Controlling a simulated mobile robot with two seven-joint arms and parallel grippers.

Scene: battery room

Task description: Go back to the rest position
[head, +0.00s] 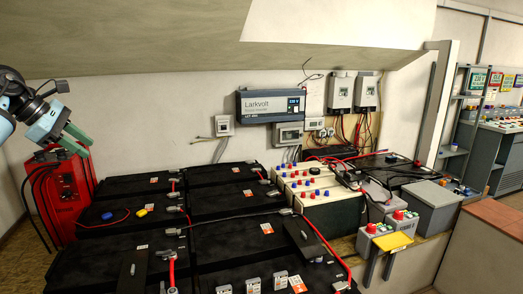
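My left gripper (80,143) is at the left edge of the head view, at the end of my arm. Its teal fingers point down and to the right, in front of the upper part of a red cabinet (68,190). Its two fingers lie nearly in line with each other in this view, so I cannot tell whether they are open or shut. I see nothing held between them. My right arm and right gripper are not in view.
Black batteries (140,250) with red cables fill the foreground. A Larkvolt inverter (270,104) hangs on the wall. Cream batteries (330,205) stand centre-right; a grey box (432,195) and a yellow plate (393,241) are further right. The sloped ceiling hangs low above.

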